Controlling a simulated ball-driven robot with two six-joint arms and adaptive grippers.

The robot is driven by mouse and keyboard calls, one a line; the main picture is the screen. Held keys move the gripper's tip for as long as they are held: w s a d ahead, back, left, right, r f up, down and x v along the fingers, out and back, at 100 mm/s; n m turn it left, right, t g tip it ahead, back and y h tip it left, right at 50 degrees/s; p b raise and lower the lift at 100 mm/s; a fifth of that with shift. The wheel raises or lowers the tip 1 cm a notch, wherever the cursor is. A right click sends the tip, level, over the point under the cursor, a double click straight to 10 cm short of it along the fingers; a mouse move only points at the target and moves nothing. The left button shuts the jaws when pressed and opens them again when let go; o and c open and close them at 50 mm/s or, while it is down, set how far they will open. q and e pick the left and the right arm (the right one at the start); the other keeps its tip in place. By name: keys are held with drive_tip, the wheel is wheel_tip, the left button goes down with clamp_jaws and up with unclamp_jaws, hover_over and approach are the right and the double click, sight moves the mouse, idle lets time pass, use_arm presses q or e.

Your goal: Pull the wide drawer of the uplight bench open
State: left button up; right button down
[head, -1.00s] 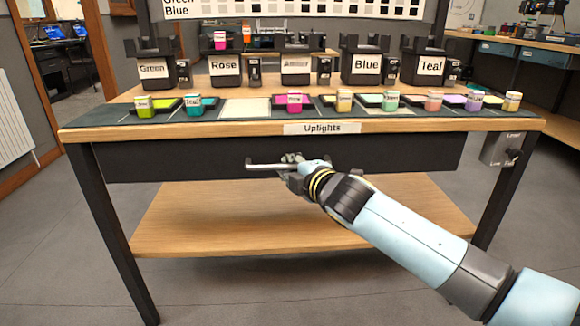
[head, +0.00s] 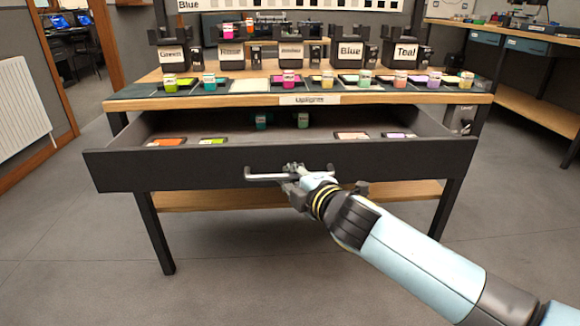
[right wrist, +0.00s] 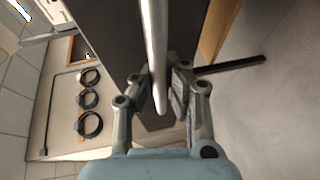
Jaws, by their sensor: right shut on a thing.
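The wide dark drawer (head: 200,177) of the uplight bench (head: 385,97) stands well out from under the wooden top in the head view, its inside showing. My right gripper (head: 292,173) is shut on the drawer's pale bar handle (head: 262,177), near the middle of the drawer front. In the right wrist view the handle (right wrist: 155,50) runs between the two fingers of my right gripper (right wrist: 164,88). My left gripper is not in view.
Small labelled blocks and black lamps line the bench top. A radiator (head: 22,108) stands at the left. The floor in front is open.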

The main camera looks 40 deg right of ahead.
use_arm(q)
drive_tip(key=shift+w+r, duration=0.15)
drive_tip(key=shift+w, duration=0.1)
use_arm(e)
drive_tip(key=s+a, duration=0.3)
drive_tip(key=s, duration=0.2)
drive_tip(key=shift+s+a, duration=0.15)
drive_tip(key=c, duration=1.3)
unclamp_jaws()
drive_tip(key=shift+c, duration=0.2)
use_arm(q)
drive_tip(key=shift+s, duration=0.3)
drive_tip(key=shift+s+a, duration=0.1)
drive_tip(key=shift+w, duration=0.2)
use_arm(e)
drive_tip(key=v, duration=1.2)
